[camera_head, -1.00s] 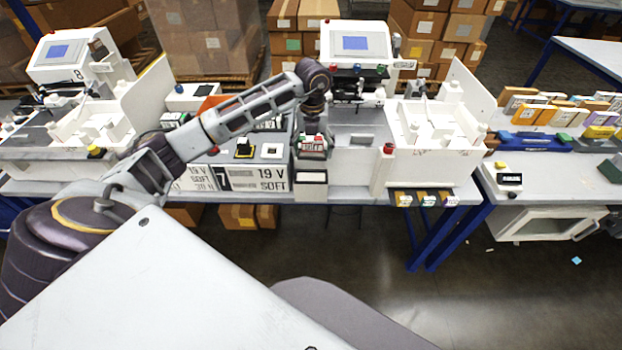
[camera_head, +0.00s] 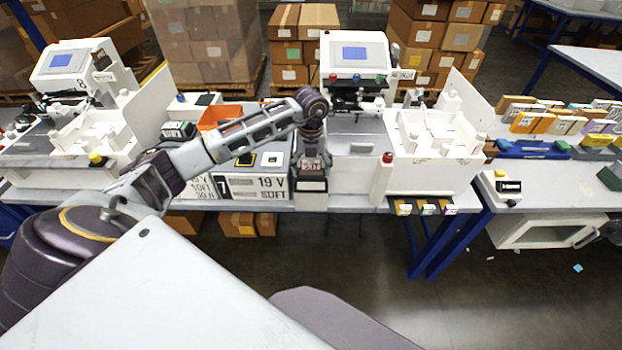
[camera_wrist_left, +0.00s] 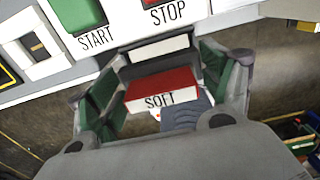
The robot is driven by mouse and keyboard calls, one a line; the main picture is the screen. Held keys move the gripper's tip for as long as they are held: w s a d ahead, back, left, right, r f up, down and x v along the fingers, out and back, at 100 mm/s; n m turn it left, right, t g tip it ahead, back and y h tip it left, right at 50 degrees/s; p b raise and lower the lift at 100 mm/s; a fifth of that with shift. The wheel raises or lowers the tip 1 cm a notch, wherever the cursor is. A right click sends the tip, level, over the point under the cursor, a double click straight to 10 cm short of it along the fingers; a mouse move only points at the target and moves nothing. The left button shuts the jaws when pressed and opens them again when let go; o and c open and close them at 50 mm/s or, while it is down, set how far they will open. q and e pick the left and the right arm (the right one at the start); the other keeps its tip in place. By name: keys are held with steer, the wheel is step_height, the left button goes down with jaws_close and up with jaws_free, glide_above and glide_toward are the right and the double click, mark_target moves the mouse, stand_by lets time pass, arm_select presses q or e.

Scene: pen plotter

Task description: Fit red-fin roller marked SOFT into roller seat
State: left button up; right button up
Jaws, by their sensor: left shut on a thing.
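My left gripper (camera_head: 312,168) is at the front of the middle station, pointing down. In the left wrist view the gripper (camera_wrist_left: 163,100) is shut on the red-topped roller (camera_wrist_left: 160,90), whose pale face reads SOFT. Its green-padded fingers stand on both sides of it. A white part with a dark recess (camera_wrist_left: 158,52) lies just beyond the roller, below the START and STOP buttons. I cannot tell whether this is the roller seat, or whether the roller touches it. In the head view the gripper hides most of the roller. My right gripper is not in view.
A panel reading 7, 19 V and SOFT (camera_head: 257,189) is left of the gripper. A red-knobbed white post (camera_head: 382,180) and a white walled fixture (camera_head: 432,150) stand to the right. Small labelled pieces (camera_head: 425,207) sit at the bench's front edge. A screen unit (camera_head: 355,52) is behind.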

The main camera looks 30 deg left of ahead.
mark_target(311, 186)
arm_select(q)
steer(key=shift+f, duration=0.85)
steer(key=shift+f, duration=0.15)
steer(key=shift+f+p, duration=0.35)
steer(key=shift+f, duration=1.4)
steer(key=shift+f, duration=0.1)
steer(key=o, duration=1)
steer(key=shift+o, duration=0.2)
